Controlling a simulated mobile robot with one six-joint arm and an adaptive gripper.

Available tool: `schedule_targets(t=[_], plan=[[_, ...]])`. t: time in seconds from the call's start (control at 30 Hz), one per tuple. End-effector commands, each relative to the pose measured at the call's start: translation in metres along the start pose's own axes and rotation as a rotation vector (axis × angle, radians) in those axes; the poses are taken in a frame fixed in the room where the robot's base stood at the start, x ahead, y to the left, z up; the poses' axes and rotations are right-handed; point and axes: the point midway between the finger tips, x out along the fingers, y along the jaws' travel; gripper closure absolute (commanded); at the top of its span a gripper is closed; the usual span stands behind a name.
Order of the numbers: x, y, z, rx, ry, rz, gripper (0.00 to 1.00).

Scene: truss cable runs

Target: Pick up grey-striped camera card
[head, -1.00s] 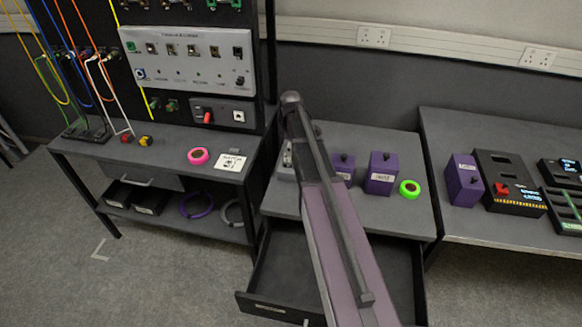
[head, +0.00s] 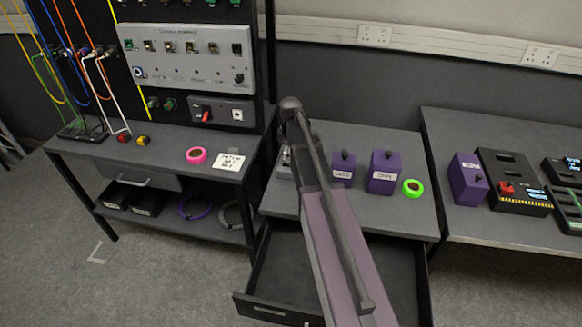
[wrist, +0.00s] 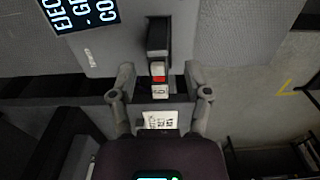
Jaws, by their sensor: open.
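In the wrist view a grey device has a dark screen (wrist: 82,12) with partly cut-off white text, including "EJEC". A small card (wrist: 159,91) with pale and red parts sticks out of its dark slot (wrist: 158,36). I cannot make out a grey stripe on it. My gripper (wrist: 158,80) is open, with one finger on each side of the card and gaps between; it holds nothing. A white label with black writing (wrist: 158,121) shows below the card. In the head view the grey device (head: 284,166) is mostly hidden behind my arm, as is my gripper.
Purple boxes (head: 384,173) and a green tape roll (head: 413,188) stand right of my arm. An open drawer (head: 268,309) juts out below the table. The left bench carries a pink tape roll (head: 196,155) and a white note (head: 229,161). A black device (head: 512,182) stands far right.

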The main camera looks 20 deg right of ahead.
Motion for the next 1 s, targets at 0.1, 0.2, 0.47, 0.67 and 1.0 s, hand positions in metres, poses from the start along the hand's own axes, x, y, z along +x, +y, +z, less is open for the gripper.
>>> schedule_targets(t=[0.1,0.2,0.47,0.67,1.0], plan=[[0.0121,0.0,0.0,0.0,0.0,0.0,0.37],[0.016,0.0,0.0,0.0,0.0,0.0,0.37],[0.0175,0.0,0.0,0.0,0.0,0.0,0.37],[0.0173,0.0,0.0,0.0,0.0,0.0,0.37],[0.0173,0.0001,0.0001,0.0,0.0,0.0,0.64]])
